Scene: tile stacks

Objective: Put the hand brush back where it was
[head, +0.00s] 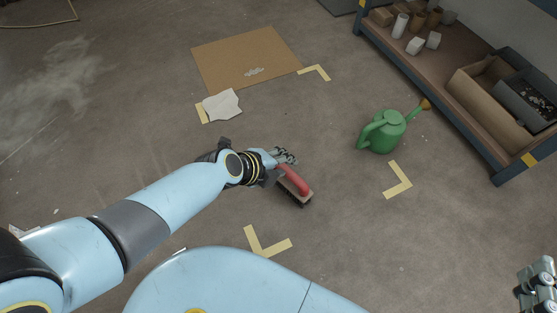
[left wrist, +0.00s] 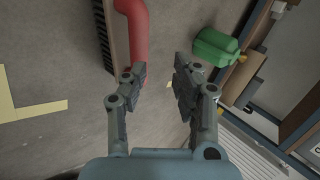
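The hand brush has a red handle (head: 293,179), a wooden block and dark bristles (head: 295,198). It is on the concrete floor near the middle of the head view. In the left wrist view the brush (left wrist: 132,28) is at the upper left, its handle end partly behind one finger. My left gripper (head: 286,157) is at the handle's far end. In its wrist view the fingers (left wrist: 160,82) are apart with bare floor between them. My right gripper (head: 538,281) is at the lower right corner, partly cut off; its opening is unclear.
Yellow tape corners (head: 264,245) mark the floor around the brush; a white sheet (head: 222,105) partly covers one. A green watering can (head: 383,133) stands right of the brush. A cardboard sheet (head: 235,62) lies behind. A loaded shelf (head: 440,92) is at the right.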

